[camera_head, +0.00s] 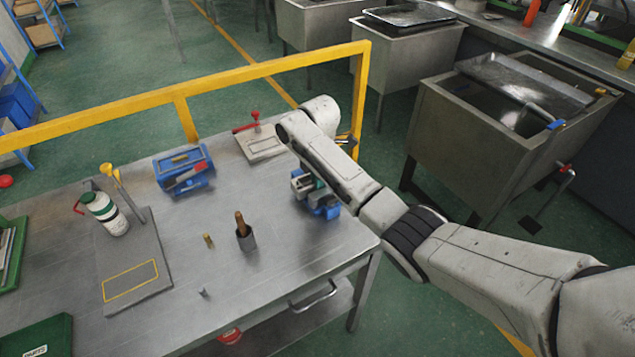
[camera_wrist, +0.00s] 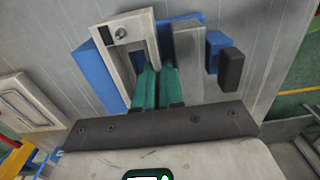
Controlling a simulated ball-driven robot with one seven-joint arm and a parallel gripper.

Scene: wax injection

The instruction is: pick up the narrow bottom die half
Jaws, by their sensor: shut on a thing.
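Blue parts (camera_wrist: 98,74) lie around these pieces. In the head view my gripper (camera_head: 318,187) is low over the blue fixture (camera_head: 326,208) at the table's right side, and my arm partly covers it. I cannot tell whether the held piece is clear of the fixture.
On the metal table (camera_head: 240,290) stand a blue device (camera_head: 184,168), a pale plate with a red clamp (camera_head: 262,142), a wooden-handled tool in a grey holder (camera_head: 246,238), and a white-green bottle (camera_head: 105,214). A yellow rail (camera_head: 230,77) runs behind. The front middle is fairly clear.

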